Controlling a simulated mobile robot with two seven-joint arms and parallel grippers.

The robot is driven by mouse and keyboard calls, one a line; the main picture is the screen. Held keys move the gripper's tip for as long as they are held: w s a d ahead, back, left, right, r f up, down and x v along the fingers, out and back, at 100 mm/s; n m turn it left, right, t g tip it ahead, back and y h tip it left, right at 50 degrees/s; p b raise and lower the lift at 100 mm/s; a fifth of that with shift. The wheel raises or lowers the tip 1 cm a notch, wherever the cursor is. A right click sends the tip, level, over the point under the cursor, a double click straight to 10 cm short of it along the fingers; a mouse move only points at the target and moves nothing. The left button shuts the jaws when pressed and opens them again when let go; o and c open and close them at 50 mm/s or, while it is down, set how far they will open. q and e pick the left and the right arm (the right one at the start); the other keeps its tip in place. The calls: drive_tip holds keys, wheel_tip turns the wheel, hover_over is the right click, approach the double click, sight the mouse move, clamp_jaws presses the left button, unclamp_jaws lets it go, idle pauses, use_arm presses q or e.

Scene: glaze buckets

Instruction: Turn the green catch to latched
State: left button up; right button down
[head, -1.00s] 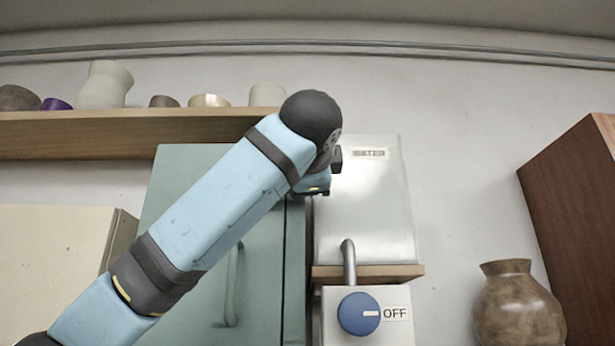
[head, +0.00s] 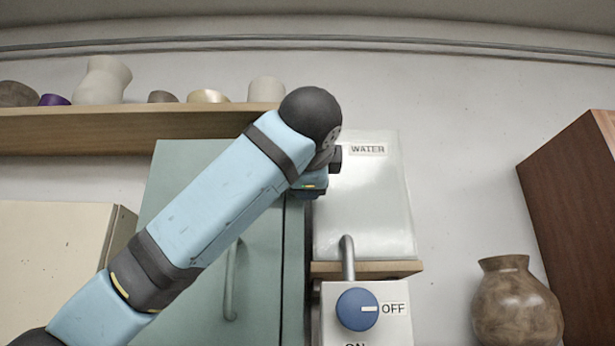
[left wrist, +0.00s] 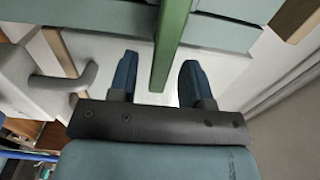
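The green catch (left wrist: 172,40) is a bright green bar in the left wrist view. It comes in from the top edge and ends between the two blue fingers of my left gripper (left wrist: 157,62). The fingers stand apart, one on each side of the bar, with a visible gap on both sides. I cannot tell how far along their depth the bar lies. In the head view my left arm covers the catch, and the fingers are hidden behind the wrist, in front of the teal cabinet's right edge (head: 292,265). My right gripper is in neither view.
A white tank labelled WATER (head: 370,210) sits right of the cabinet, above a blue knob (head: 354,311) pointing to OFF. A brown vase (head: 516,305) and a dark wooden cabinet (head: 575,220) stand further right. A wooden shelf (head: 90,130) with pots runs at the upper left.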

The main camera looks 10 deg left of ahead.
use_arm(q)
drive_tip(key=s+d+b, duration=0.2)
drive_tip(key=s+b, duration=0.2)
drive_tip(key=s, duration=0.9)
drive_tip(key=shift+s+d, duration=0.3)
drive_tip(key=shift+d, duration=0.05)
